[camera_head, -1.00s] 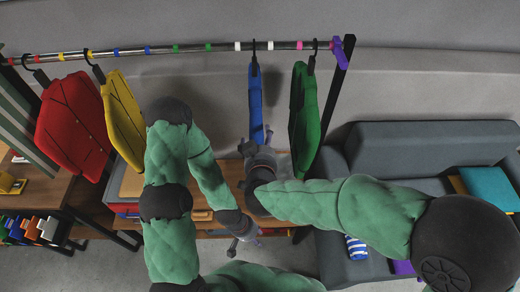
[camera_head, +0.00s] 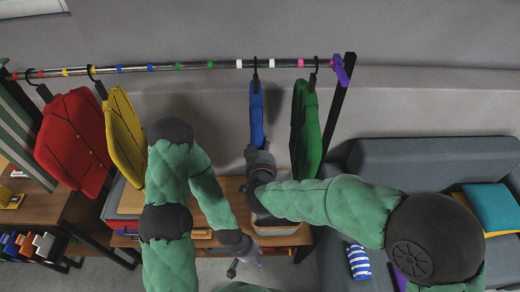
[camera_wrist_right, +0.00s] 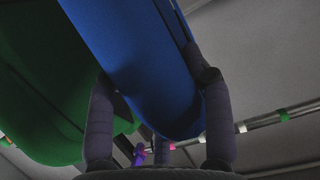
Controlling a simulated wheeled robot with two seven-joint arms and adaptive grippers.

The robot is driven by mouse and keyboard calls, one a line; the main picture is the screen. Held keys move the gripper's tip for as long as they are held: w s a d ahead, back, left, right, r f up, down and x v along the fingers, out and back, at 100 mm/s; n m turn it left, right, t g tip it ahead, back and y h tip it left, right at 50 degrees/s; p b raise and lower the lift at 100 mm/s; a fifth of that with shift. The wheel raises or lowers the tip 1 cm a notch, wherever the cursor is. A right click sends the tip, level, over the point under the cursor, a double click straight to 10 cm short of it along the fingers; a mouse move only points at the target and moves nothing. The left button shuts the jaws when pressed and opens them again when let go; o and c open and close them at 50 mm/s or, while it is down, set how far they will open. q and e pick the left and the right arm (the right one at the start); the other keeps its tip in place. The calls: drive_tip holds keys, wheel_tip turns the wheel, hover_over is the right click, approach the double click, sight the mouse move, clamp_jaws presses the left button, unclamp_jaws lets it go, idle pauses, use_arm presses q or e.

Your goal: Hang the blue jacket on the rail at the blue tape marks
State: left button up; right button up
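The blue jacket (camera_head: 257,116) hangs edge-on from its black hook on the rail (camera_head: 220,65), between two white tape marks, in the head view. The blue tape marks (camera_head: 120,68) are farther left, right of the yellow jacket's hook. My right gripper (camera_head: 258,152) is at the jacket's lower end. In the right wrist view the blue jacket (camera_wrist_right: 150,70) lies between the two spread fingers (camera_wrist_right: 155,110), which flank its lower edge; whether both touch it is unclear.
A red jacket (camera_head: 72,140) and a yellow jacket (camera_head: 124,135) hang on the left. A green jacket (camera_head: 305,125) hangs close right of the blue one. A grey sofa (camera_head: 410,160) stands right. The rail between yellow and blue jackets is empty.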

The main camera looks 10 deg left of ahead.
clamp_jaws()
drive_tip(key=shift+r+p, duration=0.45)
drive_tip(key=shift+p, duration=0.1)
